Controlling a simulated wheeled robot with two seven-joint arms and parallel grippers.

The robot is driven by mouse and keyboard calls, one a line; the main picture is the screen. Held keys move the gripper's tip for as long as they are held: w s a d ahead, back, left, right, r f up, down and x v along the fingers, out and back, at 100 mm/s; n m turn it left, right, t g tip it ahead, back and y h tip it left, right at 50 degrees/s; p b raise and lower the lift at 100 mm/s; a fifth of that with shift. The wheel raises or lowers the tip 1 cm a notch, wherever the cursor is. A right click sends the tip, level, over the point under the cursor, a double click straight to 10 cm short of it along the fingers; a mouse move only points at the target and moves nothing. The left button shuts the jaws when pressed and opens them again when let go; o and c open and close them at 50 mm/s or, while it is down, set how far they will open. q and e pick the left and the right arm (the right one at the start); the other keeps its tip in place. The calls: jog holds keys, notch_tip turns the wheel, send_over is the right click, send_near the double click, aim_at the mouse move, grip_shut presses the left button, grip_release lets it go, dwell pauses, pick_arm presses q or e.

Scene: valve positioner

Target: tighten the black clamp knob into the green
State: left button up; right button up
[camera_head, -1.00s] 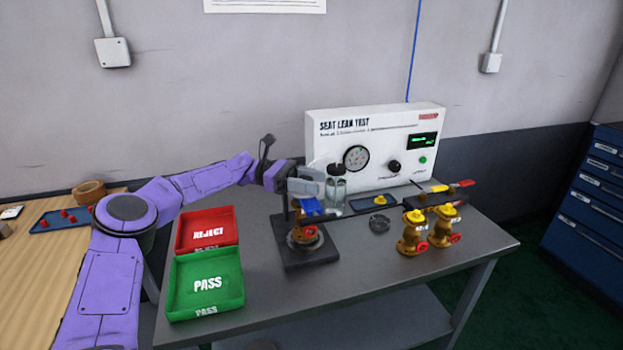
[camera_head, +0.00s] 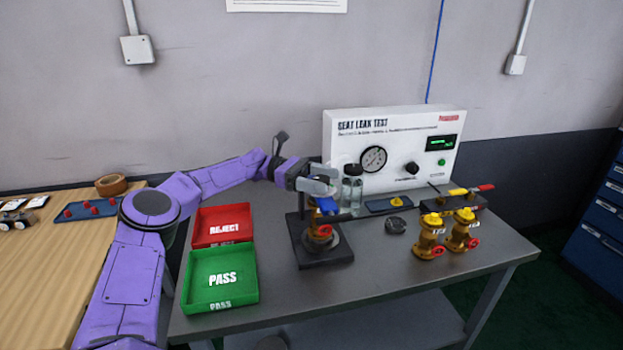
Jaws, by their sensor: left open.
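The test fixture has a dark square base (camera_head: 332,258) and holds a brass valve (camera_head: 318,243) with a red handwheel, upright. My left gripper (camera_head: 328,192) is open at the top of this fixture, over a blue part (camera_head: 326,205). I cannot tell whether its fingers touch anything. I cannot make out a black clamp knob or green mark on the fixture; the gripper covers its top. A black round piece (camera_head: 395,226) lies on the table to the right. The seat leak test panel (camera_head: 345,140) has a black knob (camera_head: 411,168) and green light. My right gripper is out of view.
A clear bottle (camera_head: 352,191) stands close right of the gripper. Two brass valves (camera_head: 428,238) stand farther right, near a black rack with coloured handles. The red REJECT tray (camera_head: 224,239) and green PASS tray (camera_head: 252,292) lie left. The table front is clear.

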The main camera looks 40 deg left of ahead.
pick_arm(q)
jog(key=s+a, duration=0.1)
jog(key=a, duration=0.7)
jog(key=shift+s+a+b, duration=0.35)
jog(key=shift+s+b, duration=0.05)
jog(key=shift+b, duration=0.05)
